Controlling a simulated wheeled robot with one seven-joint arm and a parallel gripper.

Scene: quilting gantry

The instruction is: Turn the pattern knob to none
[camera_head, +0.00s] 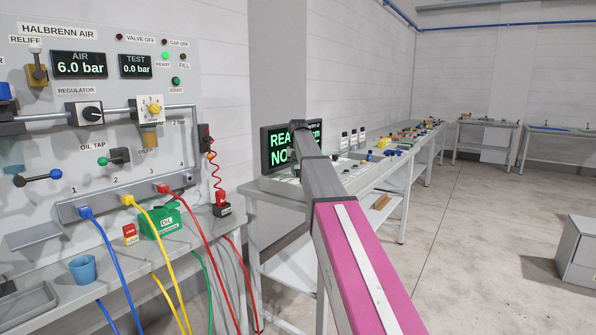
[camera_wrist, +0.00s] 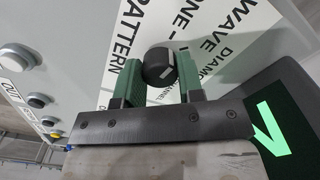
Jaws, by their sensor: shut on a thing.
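The pattern knob (camera_wrist: 158,62) is round and black with a pale mark on its face. It stands on a white panel (camera_wrist: 232,22) with printed words including PATTERN, ONE (its start cut off), WAVE and DIAMON. My gripper (camera_wrist: 157,72) has its two green fingers on either side of the knob, shut on it. I cannot tell for sure which word the mark points to. A dark display (camera_head: 279,147) there shows green text starting REA and NO, partly covered by the arm.
In the wrist view, several round buttons (camera_wrist: 38,101) sit left of the gripper, and a dark screen (camera_wrist: 275,125) with a big green character is close on the right. In the head view, an air panel (camera_head: 100,100) with hoses stands left; a long bench runs back right.

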